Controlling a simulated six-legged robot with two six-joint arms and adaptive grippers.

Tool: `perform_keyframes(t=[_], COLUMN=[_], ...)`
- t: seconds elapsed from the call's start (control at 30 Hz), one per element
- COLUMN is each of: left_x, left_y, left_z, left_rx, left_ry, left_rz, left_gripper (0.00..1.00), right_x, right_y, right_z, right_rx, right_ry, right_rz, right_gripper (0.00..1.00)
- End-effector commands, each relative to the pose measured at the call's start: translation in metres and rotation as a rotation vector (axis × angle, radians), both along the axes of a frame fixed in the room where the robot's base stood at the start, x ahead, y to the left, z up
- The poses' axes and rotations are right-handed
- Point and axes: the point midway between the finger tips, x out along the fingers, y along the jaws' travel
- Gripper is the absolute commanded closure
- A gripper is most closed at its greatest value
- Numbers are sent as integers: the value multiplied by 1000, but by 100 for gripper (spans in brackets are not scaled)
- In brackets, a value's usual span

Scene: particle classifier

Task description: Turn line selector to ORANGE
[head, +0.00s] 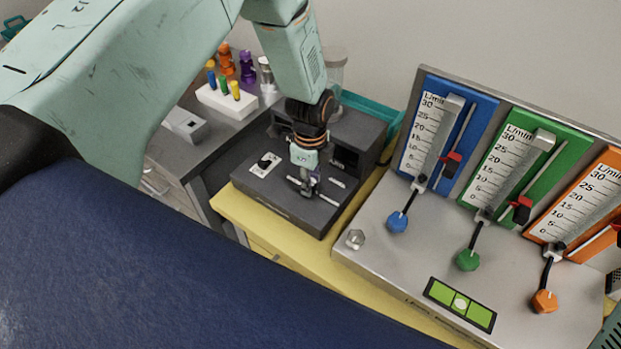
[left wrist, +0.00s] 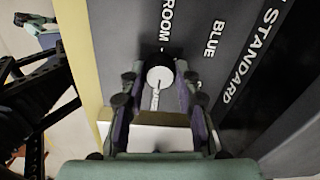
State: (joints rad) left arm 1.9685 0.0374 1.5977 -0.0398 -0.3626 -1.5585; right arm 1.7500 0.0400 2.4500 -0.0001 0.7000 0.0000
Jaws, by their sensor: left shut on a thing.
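The line selector is a round pale knob (left wrist: 160,77) on the face of a dark grey box (head: 283,203). White lettering on that face in the left wrist view includes ROOM, BLUE and STANDARD. I cannot read ORANGE anywhere, and which label the knob points to is unclear. My left gripper (head: 309,187) comes down from above onto the front of the box. In the left wrist view its fingers (left wrist: 160,80) are on both sides of the knob, shut on it. The gripper hides the knob in the head view.
A metal panel (head: 395,260) with blue (head: 480,105), green (head: 565,135) and orange (head: 590,185) flow meters stands to the right. Left of the box, a white rack (head: 226,101) with coloured pegs sits on a grey bench. A black switch (head: 265,162) is left of my gripper.

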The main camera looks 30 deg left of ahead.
Motion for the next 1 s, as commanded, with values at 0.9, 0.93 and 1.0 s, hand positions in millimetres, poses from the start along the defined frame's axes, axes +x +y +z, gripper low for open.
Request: perform_keyframes(t=[0.9,0.93,1.0], left_x=[0,0,0], left_y=[0,0,0], left_z=[0,0,2], left_rx=[0,0,0], left_ry=[-1,-1,-1], left_rz=[-8,-8,-7], left_gripper=[46,46,46], right_x=[0,0,0], right_y=[0,0,0], right_z=[0,0,0], right_rx=[0,0,0], right_ry=[0,0,0], right_rz=[0,0,0], right_gripper=[60,60,60])
